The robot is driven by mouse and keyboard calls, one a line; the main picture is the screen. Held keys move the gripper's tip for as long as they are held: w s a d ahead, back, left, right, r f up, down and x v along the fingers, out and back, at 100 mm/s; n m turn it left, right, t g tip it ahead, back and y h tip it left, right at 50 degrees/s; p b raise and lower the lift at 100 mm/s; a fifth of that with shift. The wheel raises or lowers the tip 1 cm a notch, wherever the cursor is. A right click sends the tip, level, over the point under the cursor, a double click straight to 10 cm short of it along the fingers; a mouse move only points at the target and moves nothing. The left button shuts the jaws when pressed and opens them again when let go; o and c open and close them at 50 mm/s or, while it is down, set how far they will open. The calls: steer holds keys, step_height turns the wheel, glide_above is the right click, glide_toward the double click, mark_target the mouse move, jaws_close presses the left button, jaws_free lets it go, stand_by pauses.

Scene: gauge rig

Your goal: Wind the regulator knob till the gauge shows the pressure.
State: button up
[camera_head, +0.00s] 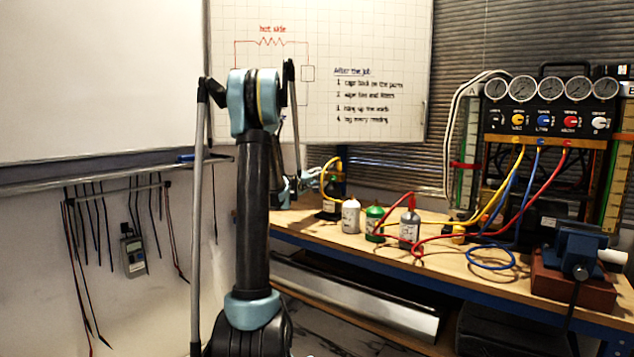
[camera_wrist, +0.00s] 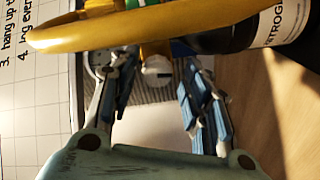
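My gripper (camera_head: 308,178) is at the left end of the workbench, beside a dark bottle (camera_head: 331,200) with a yellow hose on top. In the wrist view my gripper (camera_wrist: 152,75) has its fingers spread apart. A small pale round part (camera_wrist: 157,68), perhaps the regulator's knob or gauge, shows between them; no contact is visible. The yellow hose (camera_wrist: 150,28) crosses in front and hides some of the fitting. The dark bottle's label (camera_wrist: 284,22) reads partly "NITROG". I cannot make out any needle reading.
A black manifold (camera_head: 548,124) with several gauges (camera_head: 522,88) and coloured knobs stands at the right of the bench. A blue vise (camera_head: 582,250) sits at the front right. A whiteboard (camera_head: 385,60) is behind my arm.

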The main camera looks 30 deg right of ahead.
steer(key=shift+s, duration=0.15)
steer(key=v, duration=1.2)
steer(key=s+a+n, duration=0.2)
steer(key=a+n, duration=0.2)
steer(key=n, duration=1.7)
steer(key=x, duration=1.7)
steer(key=shift+r, duration=0.2)
steer(key=c, duration=1.1)
